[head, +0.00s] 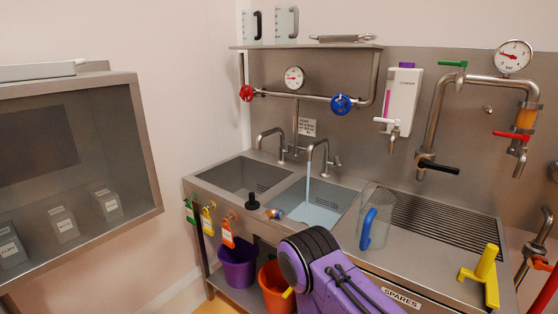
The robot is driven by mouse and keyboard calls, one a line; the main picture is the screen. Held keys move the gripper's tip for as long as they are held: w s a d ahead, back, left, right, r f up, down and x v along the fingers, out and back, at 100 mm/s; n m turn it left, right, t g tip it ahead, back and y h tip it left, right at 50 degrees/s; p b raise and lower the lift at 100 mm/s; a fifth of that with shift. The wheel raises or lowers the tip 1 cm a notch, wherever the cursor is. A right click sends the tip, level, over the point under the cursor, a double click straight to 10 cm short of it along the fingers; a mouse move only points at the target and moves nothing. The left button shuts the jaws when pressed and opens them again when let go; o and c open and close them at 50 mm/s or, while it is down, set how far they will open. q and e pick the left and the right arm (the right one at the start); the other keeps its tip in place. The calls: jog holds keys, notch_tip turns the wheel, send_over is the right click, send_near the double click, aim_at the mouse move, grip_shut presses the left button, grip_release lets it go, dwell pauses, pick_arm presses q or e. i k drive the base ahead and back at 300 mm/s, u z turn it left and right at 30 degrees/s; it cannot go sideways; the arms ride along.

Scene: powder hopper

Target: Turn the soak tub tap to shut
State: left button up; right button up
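Two sunken basins sit side by side in the steel counter. The left basin (240,178) looks empty. The right basin (318,203) holds bluish water, and a thin stream falls into it from the right tap (318,147). The left tap (268,134) shows no stream. I cannot tell which basin is the soak tub. A purple and black link of my arm covers the counter front. Neither gripper shows.
A clear jug (376,222) with a blue handle stands right of the basins by the ribbed drainboard (435,222). A yellow tool (483,268) lies at the right. Purple (239,265) and orange (274,290) buckets stand below. Pipes with red (246,93) and blue (341,104) handwheels cross the wall.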

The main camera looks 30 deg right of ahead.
aim_at(336, 156)
jog(key=u, duration=0.1)
jog(key=i, duration=0.85)
jog(key=z, duration=1.8)
